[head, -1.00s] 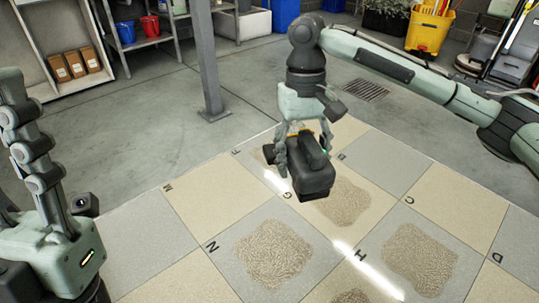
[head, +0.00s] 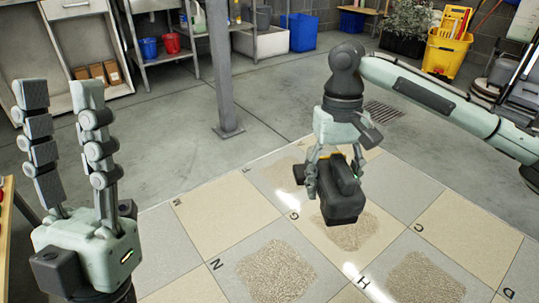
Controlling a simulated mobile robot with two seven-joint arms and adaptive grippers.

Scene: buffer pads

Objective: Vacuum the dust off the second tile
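A dark handheld vacuum (head: 341,192) hangs nose down from my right gripper (head: 333,160), whose fingers close around its top. The vacuum appears above the lettered floor tiles; I cannot tell whether it touches them. Brown dust patches lie on several tiles: one on a cream tile (head: 352,231) just below the vacuum in the picture, one on a grey tile by the letter N (head: 275,270), one on a grey tile by the letter H (head: 425,279). Another patch is partly hidden behind the vacuum. My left gripper (head: 58,93) is open and empty, fingers up, at the left.
A grey post (head: 221,75) stands behind the tiles. Shelves with blue (head: 148,48) and red (head: 171,43) buckets are at the back left. A yellow mop bucket (head: 445,52) stands at the back right. A wooden edge (head: 22,225) shows at the far left. Grey floor between is clear.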

